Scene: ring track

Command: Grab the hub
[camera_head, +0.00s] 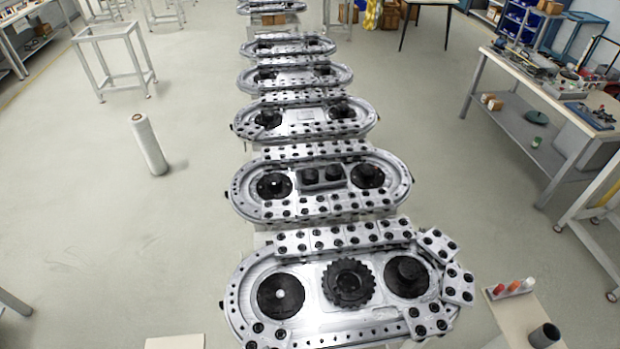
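The nearest ring track (370,325) is a silver oval with a black round disc (281,296) with a pale centre at its left. A black toothed sprocket (347,284) with a raised round middle lies at its centre. At its right a black round part with a raised cylindrical hub (407,270) sits on the plate. I cannot tell for certain which black round part is the hub of the task. My gripper is not in view.
Silver plates with black round pads (459,283) lie on the nearest track's right end. More ring tracks (318,180) run in a row behind. A small side table at lower right holds a dark cylinder (544,336) and coloured pieces (512,287).

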